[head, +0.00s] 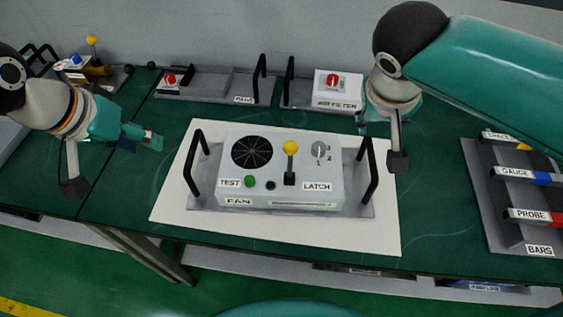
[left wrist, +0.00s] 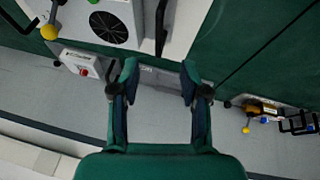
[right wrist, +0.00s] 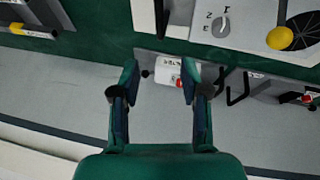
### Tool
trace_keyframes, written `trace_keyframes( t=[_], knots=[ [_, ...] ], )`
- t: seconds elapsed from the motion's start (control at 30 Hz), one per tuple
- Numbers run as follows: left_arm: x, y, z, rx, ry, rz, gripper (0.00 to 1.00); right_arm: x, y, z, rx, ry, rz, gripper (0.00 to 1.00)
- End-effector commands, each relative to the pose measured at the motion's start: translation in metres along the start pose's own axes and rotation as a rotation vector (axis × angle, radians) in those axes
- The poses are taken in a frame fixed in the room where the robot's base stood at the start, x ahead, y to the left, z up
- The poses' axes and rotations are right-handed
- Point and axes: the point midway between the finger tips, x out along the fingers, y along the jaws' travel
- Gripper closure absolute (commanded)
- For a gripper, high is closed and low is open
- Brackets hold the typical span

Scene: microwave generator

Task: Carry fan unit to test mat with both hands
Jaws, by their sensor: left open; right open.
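The fan unit (head: 280,170) is a light grey box with a round black grille, a yellow-knobbed lever, a green button and a dial. It sits on a grey tray with a black handle at each end, on the white test mat (head: 170,208). My left gripper (head: 150,138) is open and empty, left of the left handle (head: 193,163) and apart from it. My right gripper (head: 376,130) is open and empty, near the right handle (head: 370,168); I cannot tell the exact gap. The left wrist view shows the grille (left wrist: 108,28); the right wrist view shows the dial (right wrist: 221,26).
A bars rack (head: 500,200) stands at the right, and a unit with a yellow knob (head: 92,41) at the back left. Green table surface is clear beside the mat.

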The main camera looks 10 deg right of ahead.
Motion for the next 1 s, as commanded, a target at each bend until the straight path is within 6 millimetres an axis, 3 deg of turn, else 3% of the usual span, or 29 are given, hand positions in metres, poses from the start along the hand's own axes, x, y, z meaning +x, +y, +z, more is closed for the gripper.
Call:
trace_keyframes(
  t=[0.27, 0.47, 1.0],
  knots=[
    [0.004, 0.001, -0.001, 0.002, -0.001, 0.001, 0.55, 0.004, 0.001, 0.0, 0.001, -0.003, 0.001, 0.54],
    [0.022, 0.001, 0.0, 0.002, -0.005, 0.001, 0.55, 0.022, 0.001, 0.001, 0.001, -0.005, 0.003, 0.54],
    [0.125, 0.001, 0.0, 0.001, -0.006, 0.001, 0.55, 0.126, 0.001, 0.001, -0.001, -0.007, 0.003, 0.54]
  ],
)
